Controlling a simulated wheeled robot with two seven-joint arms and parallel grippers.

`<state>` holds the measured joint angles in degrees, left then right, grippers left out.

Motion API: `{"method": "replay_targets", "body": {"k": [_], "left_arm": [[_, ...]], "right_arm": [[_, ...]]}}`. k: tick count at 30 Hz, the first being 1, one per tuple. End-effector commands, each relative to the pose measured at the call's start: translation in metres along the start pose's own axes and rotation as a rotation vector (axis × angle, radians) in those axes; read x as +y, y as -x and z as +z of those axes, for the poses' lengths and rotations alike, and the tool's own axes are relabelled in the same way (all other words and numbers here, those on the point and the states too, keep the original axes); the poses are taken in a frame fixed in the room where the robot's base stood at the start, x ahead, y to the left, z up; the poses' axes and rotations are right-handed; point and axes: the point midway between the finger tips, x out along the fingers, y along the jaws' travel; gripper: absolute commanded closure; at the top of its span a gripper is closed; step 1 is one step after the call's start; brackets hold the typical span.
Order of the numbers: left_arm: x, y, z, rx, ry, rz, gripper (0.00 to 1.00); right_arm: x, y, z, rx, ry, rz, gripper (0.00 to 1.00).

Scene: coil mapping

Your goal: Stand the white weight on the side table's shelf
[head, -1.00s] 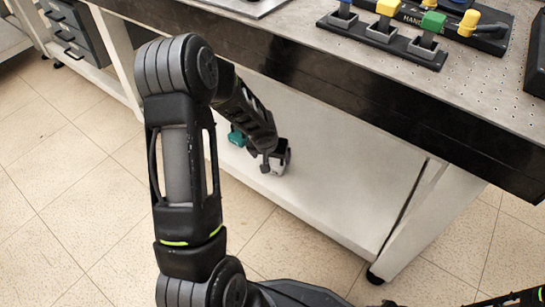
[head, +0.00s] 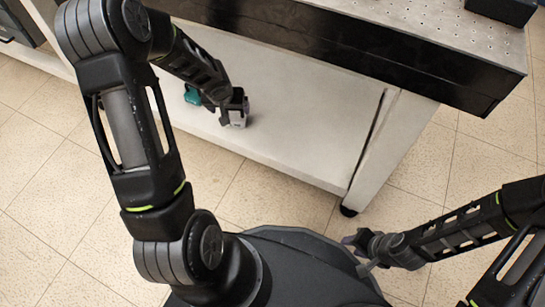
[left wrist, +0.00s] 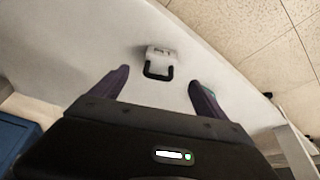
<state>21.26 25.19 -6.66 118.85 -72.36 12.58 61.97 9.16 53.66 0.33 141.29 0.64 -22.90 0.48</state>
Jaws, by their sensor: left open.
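The white weight (head: 238,119) is on the side table's pale shelf (head: 310,115), near its front edge in the head view. In the left wrist view the weight (left wrist: 162,52) shows a pale body with a black handle toward my gripper. My left gripper (left wrist: 160,82) is open, its two fingers spread with the weight beyond the tips and between them. In the head view my left gripper (head: 232,102) is right by the weight and partly hides it. Contact is hard to tell. My right gripper (head: 360,252) is low, in front of the table, away from the shelf.
A teal object (head: 193,95) is on the shelf just left of the weight. The dark-edged tabletop (head: 400,65) overhangs the shelf. A white table leg (head: 385,150) stands at the shelf's right end. The shelf right of the weight is clear.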

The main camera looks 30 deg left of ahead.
Motion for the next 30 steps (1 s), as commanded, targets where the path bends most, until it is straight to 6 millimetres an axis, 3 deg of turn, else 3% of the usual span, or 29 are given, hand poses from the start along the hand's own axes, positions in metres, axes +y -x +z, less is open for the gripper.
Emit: {"method": "replay_targets", "body": {"k": [4, 8, 12, 15, 18, 21, 24, 30], "left_arm": [[0.024, -0.008, 0.021, -0.04, -0.017, 0.052, 0.15], [0.081, -0.021, 0.072, -0.125, -0.049, 0.176, 0.15], [0.163, -0.026, 0.163, -0.24, -0.082, 0.35, 0.15], [0.203, -0.022, 0.23, -0.299, -0.092, 0.423, 0.15], [0.219, -0.017, 0.281, -0.332, -0.108, 0.43, 0.15], [0.22, -0.014, 0.312, -0.348, -0.129, 0.409, 0.15], [0.217, -0.013, 0.325, -0.353, -0.14, 0.392, 0.15], [0.217, -0.013, 0.325, -0.352, -0.141, 0.388, 0.15]], "right_arm": [[0.0, 0.0, 0.0, 0.0, 0.0, 0.0, 0.64], [0.0, 0.0, 0.0, 0.0, 0.0, 0.0, 0.64], [0.0, 0.0, 0.0, 0.0, 0.0, 0.0, 0.64], [0.0, 0.0, 0.0, 0.0, 0.0, 0.0, 0.64], [0.0, 0.0, 0.0, 0.0, 0.0, 0.0, 0.64], [0.0, 0.0, 0.0, 0.0, 0.0, 0.0, 0.64], [0.0, 0.0, 0.0, 0.0, 0.0, 0.0, 0.64], [0.0, 0.0, 0.0, 0.0, 0.0, 0.0, 0.64]]}}
